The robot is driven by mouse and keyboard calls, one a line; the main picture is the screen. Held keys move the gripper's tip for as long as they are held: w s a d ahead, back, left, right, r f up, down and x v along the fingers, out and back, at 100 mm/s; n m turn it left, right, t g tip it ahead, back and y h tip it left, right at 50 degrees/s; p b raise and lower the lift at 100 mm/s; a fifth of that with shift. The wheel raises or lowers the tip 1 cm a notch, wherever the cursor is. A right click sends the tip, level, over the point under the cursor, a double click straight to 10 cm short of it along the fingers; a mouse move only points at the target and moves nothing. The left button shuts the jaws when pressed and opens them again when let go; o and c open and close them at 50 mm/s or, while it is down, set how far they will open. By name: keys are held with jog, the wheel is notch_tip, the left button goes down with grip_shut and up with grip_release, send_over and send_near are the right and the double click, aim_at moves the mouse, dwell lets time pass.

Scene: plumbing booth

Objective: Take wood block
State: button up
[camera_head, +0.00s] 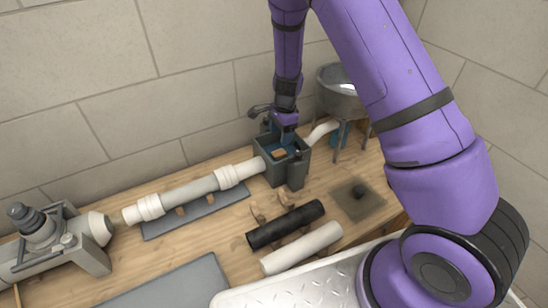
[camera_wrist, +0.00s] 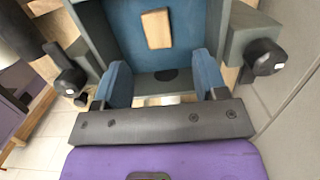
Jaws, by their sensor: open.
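The wood block (camera_wrist: 156,28) is a small light-wood piece lying inside a grey box with a blue inner floor (camera_wrist: 190,15). In the head view the wood block (camera_head: 279,155) shows within the grey box (camera_head: 293,176) on the bench. My gripper (camera_head: 284,137) points down over the box opening. In the wrist view my gripper (camera_wrist: 163,80) has its two blue fingers apart, with nothing between them. The block lies beyond the fingertips in that view and appears apart from them.
A white pipe (camera_head: 195,188) runs left from the box over a grey plate. A black pipe (camera_head: 285,224) and a white pipe (camera_head: 302,248) lie in front. A metal funnel-shaped basin (camera_head: 338,95) stands behind right. A grey machine (camera_head: 50,240) is at the far left.

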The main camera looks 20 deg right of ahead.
aim_at(279, 152)
jog(key=f, duration=0.7)
jog(key=a+f, duration=0.1)
jog(key=f, duration=0.2)
jog(key=shift+s+f, duration=0.3)
jog(key=c, duration=1)
